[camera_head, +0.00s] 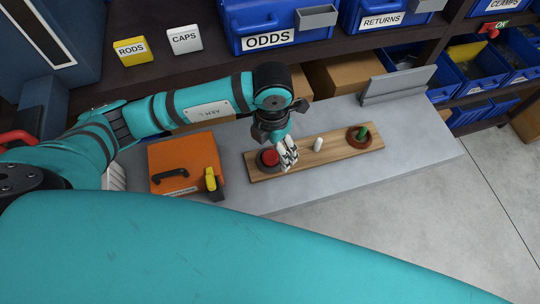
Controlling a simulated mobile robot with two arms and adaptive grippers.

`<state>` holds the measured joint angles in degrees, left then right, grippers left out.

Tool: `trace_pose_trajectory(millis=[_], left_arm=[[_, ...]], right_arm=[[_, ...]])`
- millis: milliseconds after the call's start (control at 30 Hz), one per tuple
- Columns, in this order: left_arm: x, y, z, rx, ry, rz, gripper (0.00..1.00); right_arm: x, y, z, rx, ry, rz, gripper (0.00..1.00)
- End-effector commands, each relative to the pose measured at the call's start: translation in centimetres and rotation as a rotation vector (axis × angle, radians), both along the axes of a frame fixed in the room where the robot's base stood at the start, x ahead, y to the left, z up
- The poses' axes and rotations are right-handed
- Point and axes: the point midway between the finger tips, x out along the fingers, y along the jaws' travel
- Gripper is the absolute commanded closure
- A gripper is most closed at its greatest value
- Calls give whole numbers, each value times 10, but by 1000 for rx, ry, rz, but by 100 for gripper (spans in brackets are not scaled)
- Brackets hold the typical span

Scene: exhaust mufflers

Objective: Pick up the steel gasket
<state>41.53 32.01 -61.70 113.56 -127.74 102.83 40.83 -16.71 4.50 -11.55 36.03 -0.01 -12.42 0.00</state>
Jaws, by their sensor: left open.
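A wooden board (341,151) with a red peg (270,157), a white peg (318,144) and a green peg (363,132) lies on the grey bench. A dark grey ring (263,167), which looks like the steel gasket, lies around the red peg at the board's left end. A brown ring (354,140) lies around the green peg. My left gripper (287,156) is open and points down, just right of the red peg. Its fingers cover part of the grey ring's right side, and I cannot tell whether they touch it. My right gripper is not in view.
An orange case (186,158) with a yellow-and-black tool (212,182) stands left of the board. A grey stand (396,86) is at the bench's back right. Blue bins (262,22) and cardboard boxes (346,74) line the shelves behind. The bench right of the board is clear.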

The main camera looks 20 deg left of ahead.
Motion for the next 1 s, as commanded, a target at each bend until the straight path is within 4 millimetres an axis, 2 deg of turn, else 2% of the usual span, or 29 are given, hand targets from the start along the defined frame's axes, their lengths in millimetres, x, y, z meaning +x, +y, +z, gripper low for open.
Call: trace_pose_trajectory(millis=[167, 400, 700, 1000], left_arm=[[0, 3, -14, 2, 4, 2, 9], [1, 5, -48, 0, 4, 1, 9], [1, 5, -55, -1, 0, -1, 9], [1, 5, -54, -1, 0, 0, 47]], right_arm=[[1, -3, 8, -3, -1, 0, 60], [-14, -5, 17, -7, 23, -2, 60], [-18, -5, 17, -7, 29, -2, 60], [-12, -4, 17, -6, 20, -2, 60]])
